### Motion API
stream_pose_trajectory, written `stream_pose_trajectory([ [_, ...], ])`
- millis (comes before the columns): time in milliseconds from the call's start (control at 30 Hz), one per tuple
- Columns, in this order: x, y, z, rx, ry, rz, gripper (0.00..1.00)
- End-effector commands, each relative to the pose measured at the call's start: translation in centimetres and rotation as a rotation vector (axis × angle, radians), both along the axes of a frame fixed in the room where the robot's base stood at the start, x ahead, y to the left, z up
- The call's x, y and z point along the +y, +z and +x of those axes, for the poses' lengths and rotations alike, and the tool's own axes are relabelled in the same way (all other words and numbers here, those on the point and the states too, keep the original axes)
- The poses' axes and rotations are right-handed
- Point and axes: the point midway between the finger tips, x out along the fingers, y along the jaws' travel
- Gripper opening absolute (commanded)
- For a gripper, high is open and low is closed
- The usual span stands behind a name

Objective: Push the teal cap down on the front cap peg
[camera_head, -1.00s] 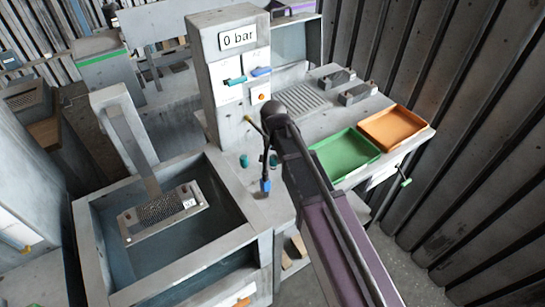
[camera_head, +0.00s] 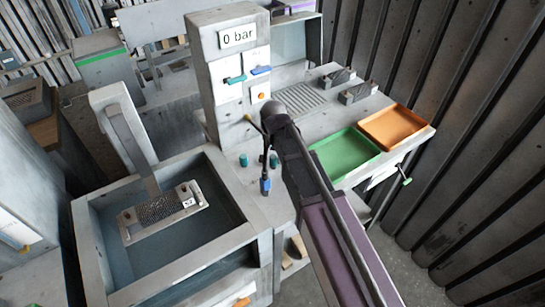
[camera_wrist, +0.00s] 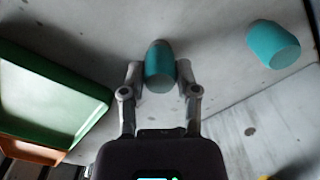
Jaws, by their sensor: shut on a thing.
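Two teal caps show in the wrist view. One teal cap (camera_wrist: 159,60) is between the fingertips of my gripper (camera_wrist: 160,74), which is shut on its sides. The other teal cap (camera_wrist: 273,44) stands apart to the right, untouched. In the head view the free cap (camera_head: 243,160) stands on the grey bench top, and the held cap (camera_head: 274,160) shows only partly beside my dark arm. My fingers are mostly hidden there. No peg is visible, and I cannot tell how far the held cap sits down.
A green tray (camera_head: 318,151) and an orange tray (camera_head: 425,134) lie on the bench to the right. A grey column with a "0 bar" display (camera_head: 238,37) rises behind the caps. An open basin (camera_head: 90,215) with a metal plate (camera_head: 163,209) is to the left.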

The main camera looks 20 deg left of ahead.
Motion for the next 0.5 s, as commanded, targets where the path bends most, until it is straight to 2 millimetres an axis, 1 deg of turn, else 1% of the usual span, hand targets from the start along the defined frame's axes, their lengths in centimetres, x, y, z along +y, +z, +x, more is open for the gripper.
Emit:
stream_pose_trajectory([
  [500,0.02,-0.30,-0.01,0.000,0.000,0.000,0.08],
])
